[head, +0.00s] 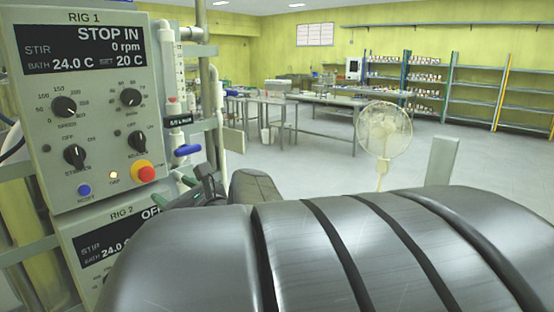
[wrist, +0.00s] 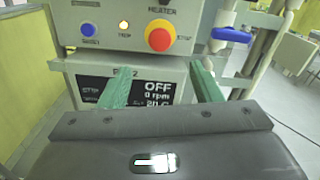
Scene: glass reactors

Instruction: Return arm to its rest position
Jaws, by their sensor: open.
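In the wrist view my gripper (wrist: 163,85) is open, its two green fingers apart with nothing between them. It is in front of the RIG 2 box (wrist: 180,72), whose screen reads OFF and 0 rpm. Above the fingers is the lower part of the RIG 1 box (wrist: 110,38), with a red emergency knob (wrist: 160,36), a blue button and a lit lamp. In the head view my dark arm fills the lower right and covers most of the RIG 2 box (head: 75,230). The RIG 1 screen (head: 85,46) reads STOP IN, 0 rpm and bath 24.0 C.
A metal frame with glass pipes and a blue-handled valve (head: 187,150) stands right of the boxes. A white fan (head: 384,130) stands beyond my arm. Tables (head: 300,100) and shelves (head: 470,90) are at the back. Open grey floor (head: 300,160) lies between.

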